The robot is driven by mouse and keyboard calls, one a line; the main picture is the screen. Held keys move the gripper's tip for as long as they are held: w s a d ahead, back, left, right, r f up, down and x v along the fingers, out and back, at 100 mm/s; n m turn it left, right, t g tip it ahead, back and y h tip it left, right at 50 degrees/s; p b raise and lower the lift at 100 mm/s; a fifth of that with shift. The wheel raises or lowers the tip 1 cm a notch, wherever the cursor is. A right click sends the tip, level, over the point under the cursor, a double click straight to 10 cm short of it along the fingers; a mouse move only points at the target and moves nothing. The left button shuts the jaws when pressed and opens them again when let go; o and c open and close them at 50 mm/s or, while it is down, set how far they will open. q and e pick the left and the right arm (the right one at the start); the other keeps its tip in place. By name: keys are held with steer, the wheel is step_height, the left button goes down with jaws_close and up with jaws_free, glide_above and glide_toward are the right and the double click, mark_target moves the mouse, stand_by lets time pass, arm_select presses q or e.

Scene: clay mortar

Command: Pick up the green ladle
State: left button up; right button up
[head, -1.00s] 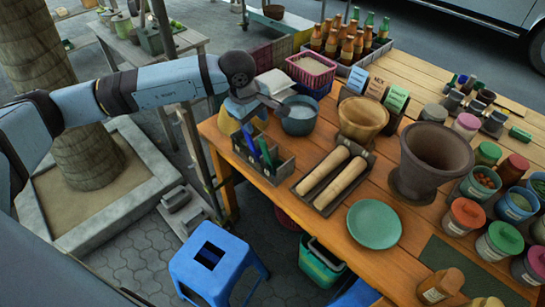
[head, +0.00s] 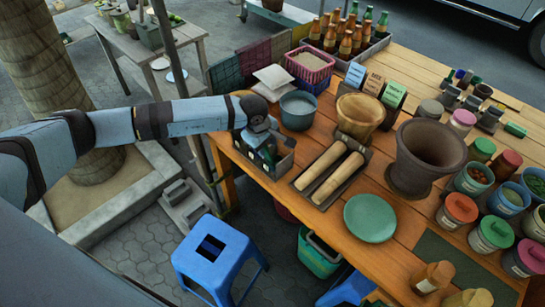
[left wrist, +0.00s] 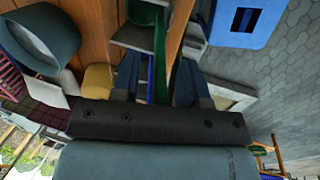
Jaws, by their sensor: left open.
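The green ladle stands in the small grey utensil box (head: 277,172) on the left end of the wooden table; my gripper covers most of it in the head view. In the left wrist view, the long green handle of the green ladle (left wrist: 160,45) runs between my fingers, with a thin blue handle (left wrist: 150,80) close beside it. My left gripper (head: 268,152) is low over the box. Its two dark blue fingers also show in the left wrist view (left wrist: 157,68), apart, one on each side of the handles. Contact cannot be told. My right gripper is not in view.
A grey-blue pot (head: 298,112) stands just behind the box, and a tray with two rolling pins (head: 330,173) lies to its right. A green plate (head: 370,218) and a large clay mortar (head: 425,155) are farther right. A blue stool (head: 215,255) stands below the table edge.

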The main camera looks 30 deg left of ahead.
arm_select(q)
jaws_close()
steer(key=shift+r, duration=0.1)
steer(key=w+d+r+b+v, duration=0.1)
steer(key=w+b+v, duration=0.2)
steer(key=v, duration=1.6)
steer(key=shift+w+d+r, duration=0.15)
steer(key=shift+w+r, duration=0.05)
steer(key=shift+w, duration=0.25)
